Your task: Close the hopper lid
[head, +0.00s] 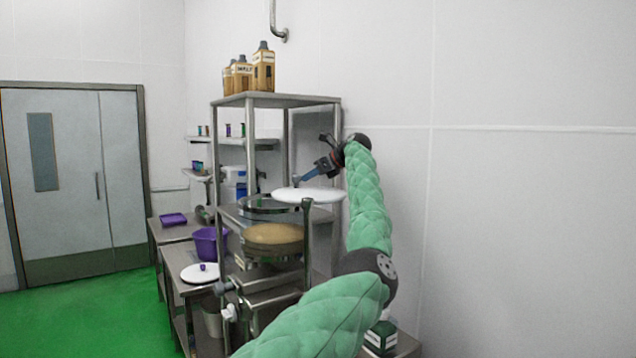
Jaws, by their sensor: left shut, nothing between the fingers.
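The hopper (274,254) stands on the metal rack, a round vessel with a tan mass showing inside. The hopper lid (312,196) is a white disc seen almost edge-on. It is above the hopper and off to its right, apart from the tan contents. My left gripper (297,182) is shut and empty, its tip pointing down-left at the upper side of the lid. I cannot tell whether the tip touches the lid. My green padded arm hides part of the rack's right side. My right gripper is not in view.
The wall is close behind on the right.

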